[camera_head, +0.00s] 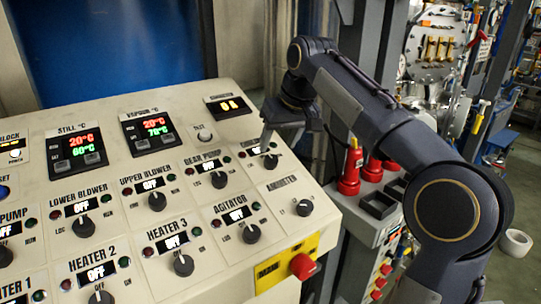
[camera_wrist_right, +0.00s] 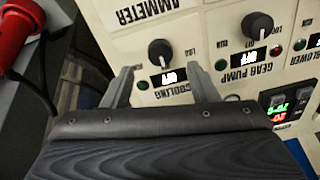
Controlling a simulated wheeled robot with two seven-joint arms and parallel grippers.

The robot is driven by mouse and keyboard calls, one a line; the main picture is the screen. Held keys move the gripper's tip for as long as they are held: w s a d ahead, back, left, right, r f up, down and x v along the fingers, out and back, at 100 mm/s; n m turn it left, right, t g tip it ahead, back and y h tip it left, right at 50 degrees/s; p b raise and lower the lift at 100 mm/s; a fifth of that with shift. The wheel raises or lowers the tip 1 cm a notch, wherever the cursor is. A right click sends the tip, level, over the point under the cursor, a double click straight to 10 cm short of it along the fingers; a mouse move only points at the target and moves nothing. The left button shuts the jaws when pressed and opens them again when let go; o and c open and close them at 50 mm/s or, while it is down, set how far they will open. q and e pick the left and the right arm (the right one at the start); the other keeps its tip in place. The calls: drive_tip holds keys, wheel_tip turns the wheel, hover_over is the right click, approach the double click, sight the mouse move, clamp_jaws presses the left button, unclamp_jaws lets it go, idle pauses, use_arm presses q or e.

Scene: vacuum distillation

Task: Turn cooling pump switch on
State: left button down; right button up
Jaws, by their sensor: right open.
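The cooling pump switch is a black rotary knob (camera_head: 270,161) at the upper right of the sloped control panel, partly overlapped by my gripper in the head view. In the right wrist view the cooling knob (camera_wrist_right: 160,53) shows upside down, with its display (camera_wrist_right: 169,77) apparently reading OFF and "COOLING" lettering below. My right gripper (camera_head: 284,132) is open and empty, reaching over the panel's right edge. In the wrist view its two fingers (camera_wrist_right: 160,70) stand apart, below and either side of the knob. I see no contact with the knob. My left gripper is not in view.
The gear pump knob (camera_head: 219,180) is left of the cooling knob; the ammeter knob (camera_head: 304,208) and agitator knob (camera_head: 250,233) are below. A red emergency button (camera_head: 303,266) protrudes at the lower panel edge. Red bottles (camera_head: 350,170) stand to the right.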

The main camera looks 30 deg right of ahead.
sight(272, 158)
drive_tip(key=x, duration=0.6)
drive_tip(key=shift+r, duration=0.1)
drive_tip(key=c, duration=1)
drive_tip(key=shift+o, duration=0.2)
drive_tip(key=shift+m, duration=0.4)
drive_tip(key=shift+r+m+p, duration=0.1)
drive_tip(key=shift+m+p, duration=0.45)
drive_tip(key=shift+m, duration=0.45)
drive_tip(key=m+p, duration=0.1)
drive_tip(key=m, duration=0.2)
drive_tip(key=shift+m, duration=0.3)
drive_tip(key=m+p, duration=0.1)
drive_tip(key=m, duration=0.4)
drive_tip(key=shift+m+h, duration=0.3)
